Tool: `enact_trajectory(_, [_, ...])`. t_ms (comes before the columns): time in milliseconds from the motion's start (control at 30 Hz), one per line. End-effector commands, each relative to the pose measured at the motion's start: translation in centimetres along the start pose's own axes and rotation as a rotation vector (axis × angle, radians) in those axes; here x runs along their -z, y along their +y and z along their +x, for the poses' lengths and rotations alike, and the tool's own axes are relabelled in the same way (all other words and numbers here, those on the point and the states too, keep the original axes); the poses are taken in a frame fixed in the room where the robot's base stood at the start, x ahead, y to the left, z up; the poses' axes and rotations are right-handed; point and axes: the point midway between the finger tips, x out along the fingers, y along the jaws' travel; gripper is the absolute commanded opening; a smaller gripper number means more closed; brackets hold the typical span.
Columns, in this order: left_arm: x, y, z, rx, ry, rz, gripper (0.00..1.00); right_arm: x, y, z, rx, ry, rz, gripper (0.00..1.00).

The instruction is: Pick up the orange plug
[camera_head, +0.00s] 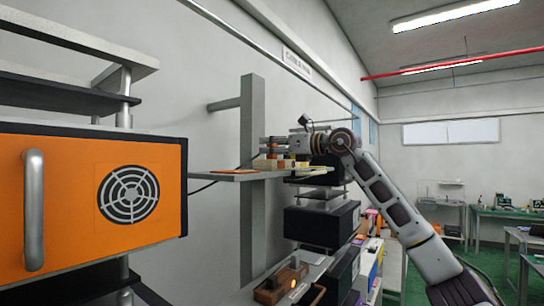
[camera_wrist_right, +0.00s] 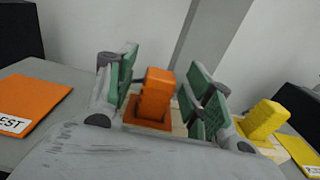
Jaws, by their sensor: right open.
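The orange plug (camera_wrist_right: 156,94) stands upright on an orange base, in the right wrist view. It sits between the two green-padded fingers of my right gripper (camera_wrist_right: 168,92), which are apart, with gaps on either side of the plug. In the head view my right gripper (camera_head: 268,146) is over the wall shelf, its arm coming from the right. The plug is too small to make out surely there. My left gripper is in neither view.
A yellow plug (camera_wrist_right: 263,119) stands close to the right finger, beside a yellow plate (camera_wrist_right: 302,153). An orange plate (camera_wrist_right: 30,101) with a partly visible label lies to the left. The narrow grey shelf (camera_head: 215,176) juts past a post (camera_head: 252,200). A large orange cabinet (camera_head: 75,200) fills the left.

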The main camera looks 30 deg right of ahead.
Motion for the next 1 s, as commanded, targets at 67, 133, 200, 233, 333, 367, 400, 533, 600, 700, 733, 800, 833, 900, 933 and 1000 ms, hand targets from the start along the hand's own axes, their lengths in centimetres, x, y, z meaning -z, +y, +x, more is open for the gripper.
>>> enact_trajectory(67, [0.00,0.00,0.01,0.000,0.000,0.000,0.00,0.00,0.00,-0.01,0.000,0.000,0.000,0.52])
enact_trajectory(133, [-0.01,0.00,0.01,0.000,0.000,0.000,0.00,0.00,0.01,-0.02,0.000,0.000,0.000,0.52])
enact_trajectory(200, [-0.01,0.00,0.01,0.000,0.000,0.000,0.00,-0.01,0.01,-0.02,0.000,0.000,0.000,0.49])
enact_trajectory(233, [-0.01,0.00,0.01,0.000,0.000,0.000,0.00,-0.01,0.01,-0.02,0.000,0.000,0.000,0.45])
enact_trajectory(333, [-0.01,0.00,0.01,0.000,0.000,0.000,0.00,-0.01,0.01,-0.03,0.000,0.000,0.000,0.33])
enact_trajectory(367, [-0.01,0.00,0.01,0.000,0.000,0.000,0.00,-0.01,0.01,-0.03,0.000,0.000,0.000,0.29])
enact_trajectory(400, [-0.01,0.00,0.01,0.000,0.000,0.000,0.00,-0.01,0.01,-0.03,0.000,0.000,0.000,0.23])
enact_trajectory(533, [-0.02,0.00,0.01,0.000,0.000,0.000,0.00,-0.01,0.01,-0.03,0.000,0.000,0.000,0.07])
enact_trajectory(600, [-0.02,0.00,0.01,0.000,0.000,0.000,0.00,-0.04,0.01,-0.04,0.000,-0.001,0.000,0.02])
enact_trajectory(700, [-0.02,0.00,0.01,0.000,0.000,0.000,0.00,-0.04,0.01,-0.04,0.000,-0.001,0.000,0.02])
enact_trajectory(733, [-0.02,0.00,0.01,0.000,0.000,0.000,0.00,-0.04,0.01,-0.04,0.000,-0.001,0.000,0.02])
enact_trajectory(800, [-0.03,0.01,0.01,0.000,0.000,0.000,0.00,-0.05,0.01,-0.05,0.000,-0.001,0.000,0.02])
enact_trajectory(833, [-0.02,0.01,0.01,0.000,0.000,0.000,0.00,-0.07,0.01,-0.07,0.000,-0.001,0.000,0.02])
enact_trajectory(900, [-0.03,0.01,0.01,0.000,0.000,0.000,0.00,-0.16,-0.01,-0.15,0.000,-0.001,0.000,0.02])
enact_trajectory(933, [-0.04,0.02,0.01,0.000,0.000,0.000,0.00,-0.22,-0.02,-0.21,0.000,-0.002,0.000,0.02])
enact_trajectory(1000, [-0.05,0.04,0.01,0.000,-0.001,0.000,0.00,-0.42,-0.05,-0.40,0.000,-0.002,0.000,0.02])
